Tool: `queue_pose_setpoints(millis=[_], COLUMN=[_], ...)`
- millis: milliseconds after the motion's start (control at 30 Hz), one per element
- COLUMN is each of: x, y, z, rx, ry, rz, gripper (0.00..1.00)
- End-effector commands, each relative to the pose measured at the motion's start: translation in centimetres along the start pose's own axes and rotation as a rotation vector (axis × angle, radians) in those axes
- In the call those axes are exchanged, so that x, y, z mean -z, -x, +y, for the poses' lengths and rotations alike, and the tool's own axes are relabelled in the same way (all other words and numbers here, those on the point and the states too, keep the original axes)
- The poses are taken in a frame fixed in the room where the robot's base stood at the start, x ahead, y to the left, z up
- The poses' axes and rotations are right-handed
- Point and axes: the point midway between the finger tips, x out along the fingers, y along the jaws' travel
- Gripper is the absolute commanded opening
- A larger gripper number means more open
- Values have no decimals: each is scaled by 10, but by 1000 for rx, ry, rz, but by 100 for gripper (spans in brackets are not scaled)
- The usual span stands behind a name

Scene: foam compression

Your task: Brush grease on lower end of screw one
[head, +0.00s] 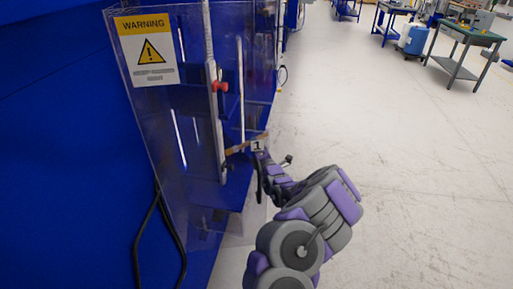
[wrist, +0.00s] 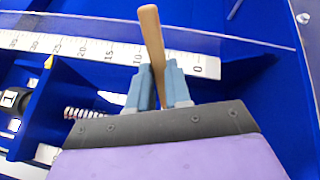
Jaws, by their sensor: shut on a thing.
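My gripper (wrist: 159,88) is shut on a light wooden handle (wrist: 152,38), which stands up between its two blue-grey fingers. The brush end of the handle is hidden behind my gripper. In the head view, my gripper (head: 262,160) is at the right side of the clear guard, and the brown handle (head: 243,144) points left across it. A short stretch of threaded screw (wrist: 86,113) shows left of my fingers in the wrist view, apart from them. I cannot see whether the bristles touch the screw.
The blue machine (head: 60,120) fills the left, fronted by a clear guard with a warning sign (head: 147,48) and a red knob (head: 219,87). A white ruler scale (wrist: 100,50) runs behind my fingers. Black cables (head: 150,225) hang low. Open floor (head: 400,150) lies to the right.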

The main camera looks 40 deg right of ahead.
Motion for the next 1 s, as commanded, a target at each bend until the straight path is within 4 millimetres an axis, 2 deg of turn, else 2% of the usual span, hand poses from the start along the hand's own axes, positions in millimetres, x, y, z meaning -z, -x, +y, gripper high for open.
queue_pose_setpoints(millis=[500, 767, 1000], x=[10, 12, 17], y=[5, 6, 9], z=[-33, -40, -60], rx=[-2, -2, 3], ry=[1, 2, 3], rz=[2, 1, 3], gripper=[0, 0, 0])
